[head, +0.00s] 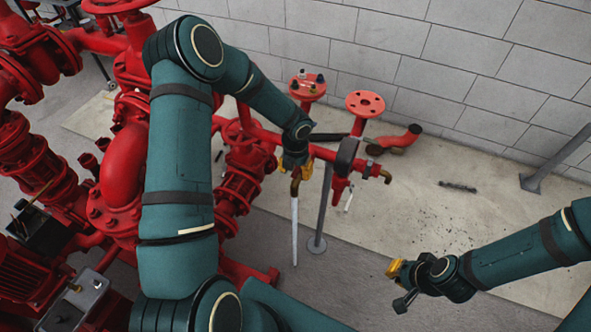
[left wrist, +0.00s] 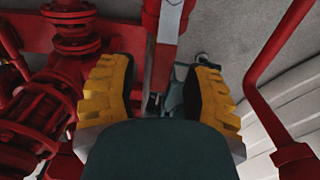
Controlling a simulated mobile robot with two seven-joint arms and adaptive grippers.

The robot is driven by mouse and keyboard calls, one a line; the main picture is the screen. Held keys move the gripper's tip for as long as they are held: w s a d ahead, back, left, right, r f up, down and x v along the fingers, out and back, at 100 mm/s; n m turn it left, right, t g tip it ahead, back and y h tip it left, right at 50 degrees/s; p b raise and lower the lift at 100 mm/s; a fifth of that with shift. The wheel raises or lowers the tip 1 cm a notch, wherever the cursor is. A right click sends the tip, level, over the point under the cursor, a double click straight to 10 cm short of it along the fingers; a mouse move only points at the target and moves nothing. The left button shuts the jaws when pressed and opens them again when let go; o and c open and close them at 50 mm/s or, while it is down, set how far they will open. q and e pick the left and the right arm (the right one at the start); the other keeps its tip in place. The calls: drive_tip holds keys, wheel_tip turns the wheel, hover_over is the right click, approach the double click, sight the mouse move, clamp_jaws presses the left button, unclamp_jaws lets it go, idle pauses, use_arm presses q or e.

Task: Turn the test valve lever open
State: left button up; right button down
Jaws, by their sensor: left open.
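My left gripper (head: 298,178) is at the red branch pipe with brass outlets, under the end of my left arm. In the left wrist view its two yellow-padded fingers (left wrist: 160,90) are spread apart. A red pipe end (left wrist: 165,45) and a small grey metal part (left wrist: 172,98) show in the gap between them. I cannot tell whether that part is the test valve lever, or whether the fingers touch anything. A small pale lever-like piece (head: 348,201) hangs under the red fitting farther right. My right gripper (head: 397,282) is low at the right, away from the pipes; its fingers are unclear.
Red pumps and pipes (head: 120,175) crowd the left side. A red flanged pipe (head: 365,104) stands behind the branch. A grey support post (head: 320,210) and a long pale strip (head: 295,230) stand below the left gripper. The floor (head: 450,215) at right is mostly clear.

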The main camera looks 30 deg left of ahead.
sight(296, 172)
use_arm(q)
drive_tip(key=shift+w+r, duration=0.1)
drive_tip(key=shift+r, duration=0.4)
wheel_tip(296, 172, up, 11)
idle(0.5)
